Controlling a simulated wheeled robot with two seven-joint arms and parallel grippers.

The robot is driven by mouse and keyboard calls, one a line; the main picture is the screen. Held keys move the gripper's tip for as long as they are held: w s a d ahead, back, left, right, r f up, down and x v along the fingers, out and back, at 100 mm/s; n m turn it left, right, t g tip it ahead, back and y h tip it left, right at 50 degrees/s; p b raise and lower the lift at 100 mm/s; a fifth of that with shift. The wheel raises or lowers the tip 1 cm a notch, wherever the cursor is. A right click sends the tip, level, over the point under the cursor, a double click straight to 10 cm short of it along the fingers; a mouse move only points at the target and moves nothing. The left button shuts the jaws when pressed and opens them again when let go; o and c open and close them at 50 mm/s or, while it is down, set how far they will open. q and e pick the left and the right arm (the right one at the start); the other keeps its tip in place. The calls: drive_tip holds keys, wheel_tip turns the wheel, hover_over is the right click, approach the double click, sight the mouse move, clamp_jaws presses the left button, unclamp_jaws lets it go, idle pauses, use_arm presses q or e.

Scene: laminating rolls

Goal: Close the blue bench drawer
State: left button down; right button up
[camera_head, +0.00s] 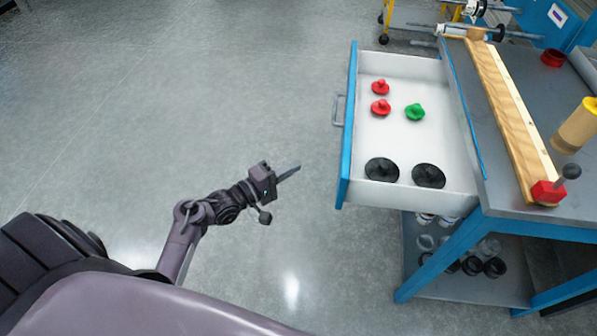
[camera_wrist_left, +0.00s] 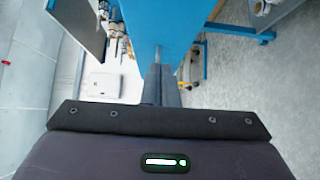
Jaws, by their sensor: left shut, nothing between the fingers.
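The bench drawer (camera_head: 411,72) is pulled out to the left from the bench. It has a blue front (camera_head: 346,165), a grey handle (camera_head: 338,110) and a white inside. My left gripper (camera_head: 298,166) is shut and empty, to the left of the blue front and nearer me than the handle. A gap of floor shows between its fingertips and the front in the head view. In the left wrist view the shut fingers (camera_wrist_left: 158,62) point at a blue panel (camera_wrist_left: 170,18), which looks like the drawer front. My right gripper is not in view.
The drawer holds red knobs (camera_head: 380,87), a green knob (camera_head: 415,112) and black discs (camera_head: 382,170). The grey bench top (camera_head: 510,195) carries a wooden bar (camera_head: 510,105) and a yellow cylinder (camera_head: 577,127). Black rings (camera_head: 494,267) lie on the lower shelf. Floor left of the drawer is clear.

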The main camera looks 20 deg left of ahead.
use_arm(q)
drive_tip(key=w+d, duration=0.7)
drive_tip(key=shift+w+d, duration=0.2)
drive_tip(key=shift+d, duration=0.05)
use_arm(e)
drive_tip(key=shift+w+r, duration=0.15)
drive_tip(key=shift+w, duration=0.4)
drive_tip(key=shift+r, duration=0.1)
